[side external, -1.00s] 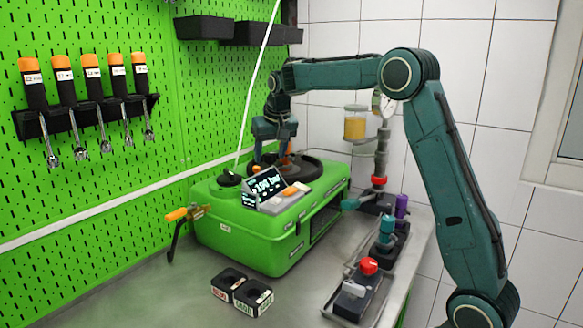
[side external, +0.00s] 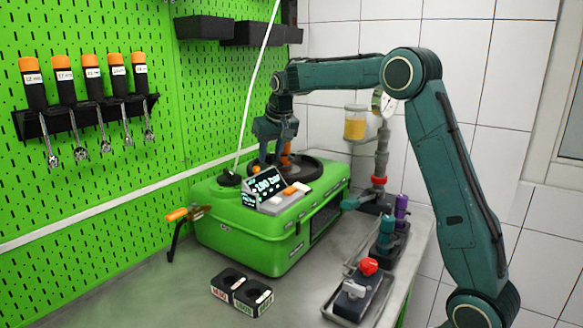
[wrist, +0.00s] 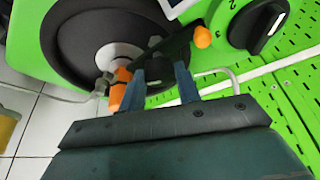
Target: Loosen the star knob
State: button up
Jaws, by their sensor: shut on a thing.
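A dark bar with orange ends (wrist: 179,47) lies across the grey hub of the big black disc (wrist: 75,50) on the green pump case (side external: 285,238). I cannot tell surely whether this bar is the star knob. My gripper (wrist: 160,78) points down at the disc, its two blue-grey fingers shut on the bar near its middle, with the contact partly hidden. One orange end is beside the left finger, the round one beyond the right. In the side view my gripper (side external: 274,158) is over the disc, with the orange ball end (side external: 256,169) at its left.
A black dial (wrist: 266,25) is near the bar. A display (side external: 264,187) stands on the case front. A red knob (side external: 369,266) sits on a tray at the right; black holders (side external: 241,290) stand in front. The green pegboard wall (side external: 75,190) is at left.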

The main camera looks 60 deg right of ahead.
jog(key=n, duration=0.2)
jog(key=n+y, duration=0.1)
jog(key=n, duration=0.1)
jog(key=n+y, duration=0.1)
jog(key=n, duration=0.1)
jog(key=shift+d, duration=0.25)
jog(key=shift+d+n+y, duration=0.1)
jog(key=shift+n+y, duration=0.4)
jog(key=shift+n, duration=0.85)
jog(key=shift+n+y, duration=0.5)
jog(key=shift+n, duration=0.85)
jog(key=shift+n+g+y, duration=0.3)
jog(key=shift+n, duration=0.3)
jog(key=o, duration=1)
jog(key=shift+m+t+h, duration=0.4)
jog(key=shift+m, duration=0.8)
